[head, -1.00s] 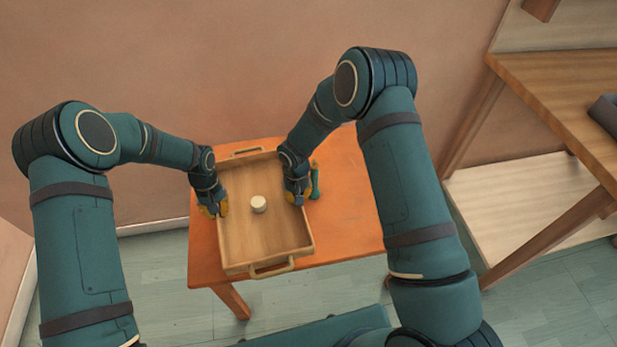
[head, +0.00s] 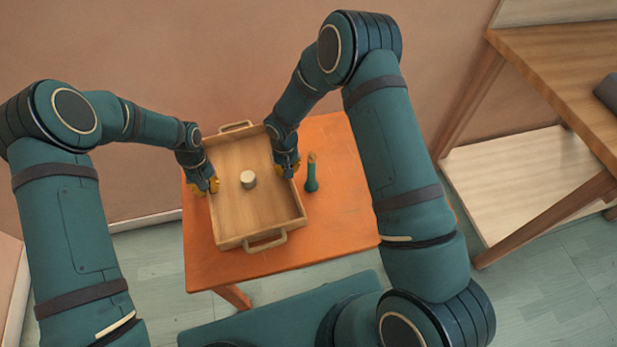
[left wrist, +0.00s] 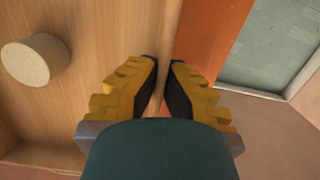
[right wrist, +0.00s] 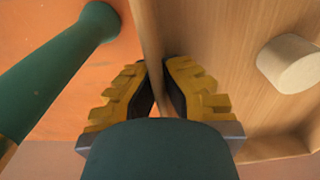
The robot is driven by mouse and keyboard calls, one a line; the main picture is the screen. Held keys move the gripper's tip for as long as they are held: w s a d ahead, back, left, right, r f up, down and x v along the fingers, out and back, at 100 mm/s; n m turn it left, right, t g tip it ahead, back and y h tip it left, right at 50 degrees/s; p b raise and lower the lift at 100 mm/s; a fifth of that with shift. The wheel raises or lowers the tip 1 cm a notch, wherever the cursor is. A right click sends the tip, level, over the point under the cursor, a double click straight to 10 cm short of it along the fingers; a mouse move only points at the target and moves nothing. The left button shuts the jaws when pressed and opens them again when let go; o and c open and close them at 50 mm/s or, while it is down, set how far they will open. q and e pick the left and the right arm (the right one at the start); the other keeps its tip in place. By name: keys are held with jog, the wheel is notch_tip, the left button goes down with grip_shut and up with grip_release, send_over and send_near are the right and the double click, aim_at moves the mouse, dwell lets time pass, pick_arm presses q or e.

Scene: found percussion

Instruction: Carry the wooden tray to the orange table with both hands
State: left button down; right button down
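The wooden tray (head: 235,226) is at the orange table (head: 340,218), over its left part; I cannot tell whether it rests there or hangs just above. Its handles are at the far and near ends. A short pale cylinder (head: 248,179) stands inside it. My left gripper (head: 209,186) is shut on the tray's left side wall; the left wrist view shows the wall between the fingertips (left wrist: 164,85). My right gripper (head: 289,168) is shut on the right side wall, also between its fingertips in the right wrist view (right wrist: 157,85).
A teal object with a brownish end (head: 312,178) is on the orange table, just right of the tray. The table's right part is otherwise clear. A wooden shelf unit (head: 560,85) stands at the right. A wall (head: 190,50) is behind the table.

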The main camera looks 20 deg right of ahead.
aim_at(212, 195)
pick_arm(q)
jog(key=shift+f, duration=0.15)
pick_arm(e)
jog(key=shift+f, duration=0.15)
